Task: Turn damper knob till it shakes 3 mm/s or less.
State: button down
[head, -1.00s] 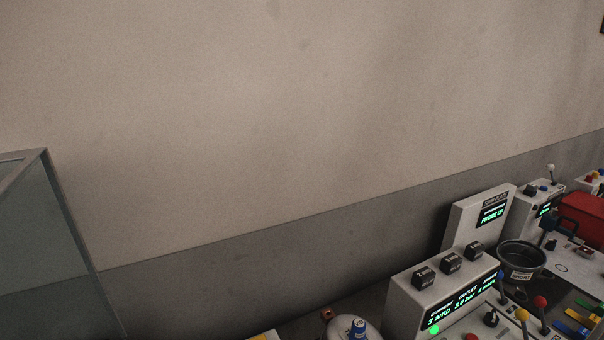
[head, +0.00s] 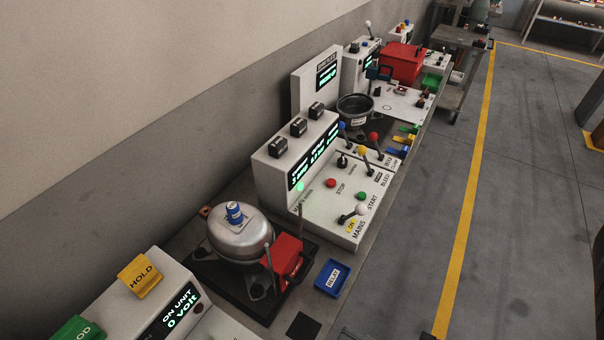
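A white control console (head: 281,172) stands on the bench at the picture's middle. Its sloped dark screen (head: 314,157) shows several green readouts, too small to read surely. A black knob (head: 342,161) sits on the console's white deck, beside a small label I cannot read. I cannot tell for sure that it is the damper knob. A red button (head: 331,183) by STOP, a green button (head: 361,196) by START and a white-tipped lever (head: 360,209) by MAINS share the deck. My gripper is not in view.
A silver tank (head: 240,242) with a blue cap and a red box (head: 286,257) stand left of the console. A blue tray (head: 332,278) lies near the bench edge. Levers with blue, red and yellow tips rise behind the knob. The floor (head: 520,200) to the right is clear.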

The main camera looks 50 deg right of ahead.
aim_at(342, 161)
jog(key=k+l+z, duration=0.1)
jog(key=l, duration=0.25)
jog(key=k+l+z, duration=0.1)
jog(key=l, duration=0.3)
jog(key=k+l, duration=0.2)
jog(key=l, duration=0.2)
jog(key=k+l+z, duration=0.15)
jog(key=l, duration=0.25)
